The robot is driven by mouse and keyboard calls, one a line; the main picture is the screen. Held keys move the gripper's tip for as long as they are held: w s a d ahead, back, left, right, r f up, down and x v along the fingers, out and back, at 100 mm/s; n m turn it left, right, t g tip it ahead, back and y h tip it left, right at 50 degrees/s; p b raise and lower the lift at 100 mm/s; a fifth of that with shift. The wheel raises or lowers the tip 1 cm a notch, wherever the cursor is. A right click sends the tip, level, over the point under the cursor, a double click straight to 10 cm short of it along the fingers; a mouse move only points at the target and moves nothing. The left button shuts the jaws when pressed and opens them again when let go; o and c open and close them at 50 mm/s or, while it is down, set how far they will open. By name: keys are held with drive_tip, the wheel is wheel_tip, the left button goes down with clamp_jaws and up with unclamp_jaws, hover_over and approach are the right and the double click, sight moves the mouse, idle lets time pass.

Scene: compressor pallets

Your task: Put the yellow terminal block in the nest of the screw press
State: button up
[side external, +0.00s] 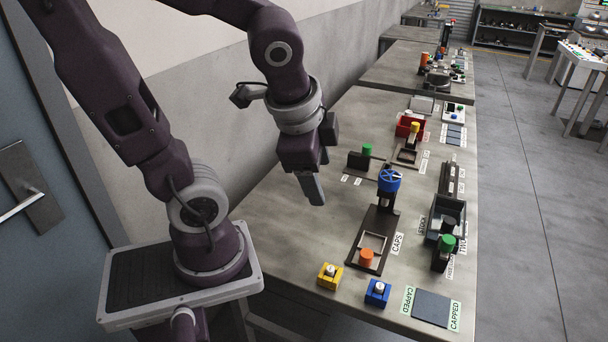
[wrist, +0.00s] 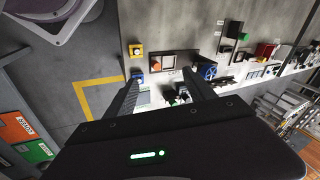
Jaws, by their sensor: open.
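The yellow terminal block (side external: 330,276), with a white knob-like top, sits on the table near its front edge, left of a similar blue block (side external: 377,292). It also shows in the wrist view (wrist: 136,50). The screw press has a dark base, a blue handwheel (side external: 389,180) and a light square nest (side external: 373,244), which looks empty. An orange cylinder (side external: 366,257) stands at the near end of the press base. The press shows in the wrist view too, with its wheel (wrist: 206,71). My gripper (side external: 318,198) is open and empty, above the table, left of the press and apart from the block.
A dark pad (side external: 431,307) with "CAPPED" labels lies at the front right. A dark bin (side external: 446,218) and a green-topped device (side external: 446,246) stand right of the press. Farther back are a red bin (side external: 409,125) and a green-knobbed fixture (side external: 367,150). The table left of the press is clear.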

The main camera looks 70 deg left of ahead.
drive_tip(key=shift+o, duration=0.5)
drive_tip(key=s+d+r+n+t+h, duration=0.1)
drive_tip(key=s+d+r+n+h, duration=0.1)
drive_tip(key=s+d+r+n, duration=0.2)
drive_tip(key=shift+s+d+r+n+t+h, duration=0.3)
drive_tip(key=shift+s+d+n+t, duration=0.1)
drive_tip(key=shift+n, duration=0.7)
drive_tip(key=shift+w+a, duration=0.1)
